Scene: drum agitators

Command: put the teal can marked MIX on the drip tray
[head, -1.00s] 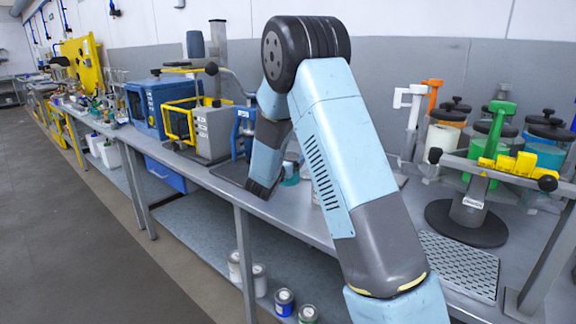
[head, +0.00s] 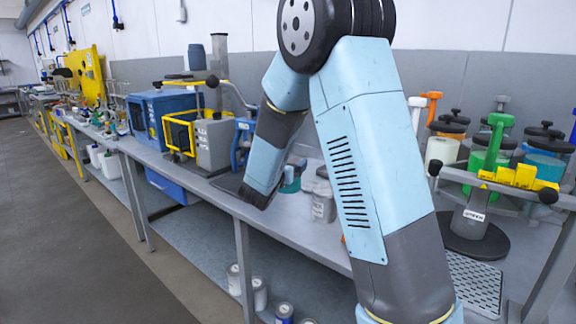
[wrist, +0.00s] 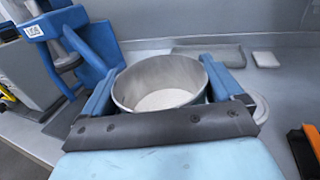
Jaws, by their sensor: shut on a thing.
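The teal can (head: 291,182) shows in the head view beside the dark end of my arm, partly hidden by it. Its MIX marking is not readable. In the wrist view the can (wrist: 163,101) is open at the top, with a bare metal inside. My gripper (wrist: 160,78) is shut on it, with a blue finger at each side. The can looks upright, at or just above the bench; I cannot tell which. A perforated metal drip tray (head: 474,283) lies on the bench at the right of the head view, in front of the round dark stand base.
A labelled grey can (head: 322,204) stands right of the teal can. A blue device (wrist: 70,40) is close on the left. The dark stand (head: 470,235) and its yellow-clamped bar (head: 520,177) rise beside the tray. Lidded jars (head: 440,145) stand behind.

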